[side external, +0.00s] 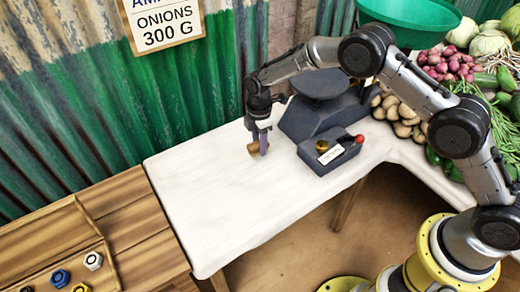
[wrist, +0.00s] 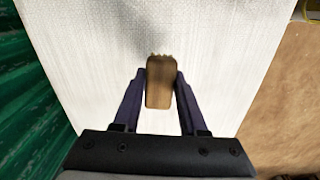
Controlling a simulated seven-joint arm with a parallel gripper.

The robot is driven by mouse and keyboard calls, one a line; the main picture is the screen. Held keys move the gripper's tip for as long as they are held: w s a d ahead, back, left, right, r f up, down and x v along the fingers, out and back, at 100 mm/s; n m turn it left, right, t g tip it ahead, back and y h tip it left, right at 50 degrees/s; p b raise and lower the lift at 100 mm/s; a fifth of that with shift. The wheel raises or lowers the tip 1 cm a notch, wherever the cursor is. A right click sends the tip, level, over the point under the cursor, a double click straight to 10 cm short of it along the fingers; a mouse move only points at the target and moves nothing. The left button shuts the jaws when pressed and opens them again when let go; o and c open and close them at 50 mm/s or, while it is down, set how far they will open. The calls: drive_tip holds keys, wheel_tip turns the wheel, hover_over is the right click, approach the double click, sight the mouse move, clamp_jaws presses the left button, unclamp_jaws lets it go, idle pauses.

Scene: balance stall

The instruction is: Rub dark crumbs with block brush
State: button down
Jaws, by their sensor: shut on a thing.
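My gripper (side external: 261,140) is shut on the block brush (side external: 255,149), a small tan wooden block, above the white cloth of the stall table (side external: 215,190). In the wrist view, my gripper (wrist: 160,82) has its two purple fingers on either side of the block brush (wrist: 159,88). A toothed or bristly edge shows at the brush's far end. A faint grey smudge, perhaps a shadow, lies on the cloth beyond the brush. I cannot make out any dark crumbs in either view. Whether the brush touches the cloth is unclear.
A dark scale (side external: 312,105) stands right of my gripper, with a grey box (side external: 330,154) bearing a red knob in front. Potatoes (side external: 398,112) and other vegetables fill the right. A corrugated wall (side external: 110,90) stands behind. The cloth's left and front parts are clear.

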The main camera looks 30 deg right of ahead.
drive_tip(key=shift+r, duration=1.8)
drive_tip(key=shift+w, duration=0.1)
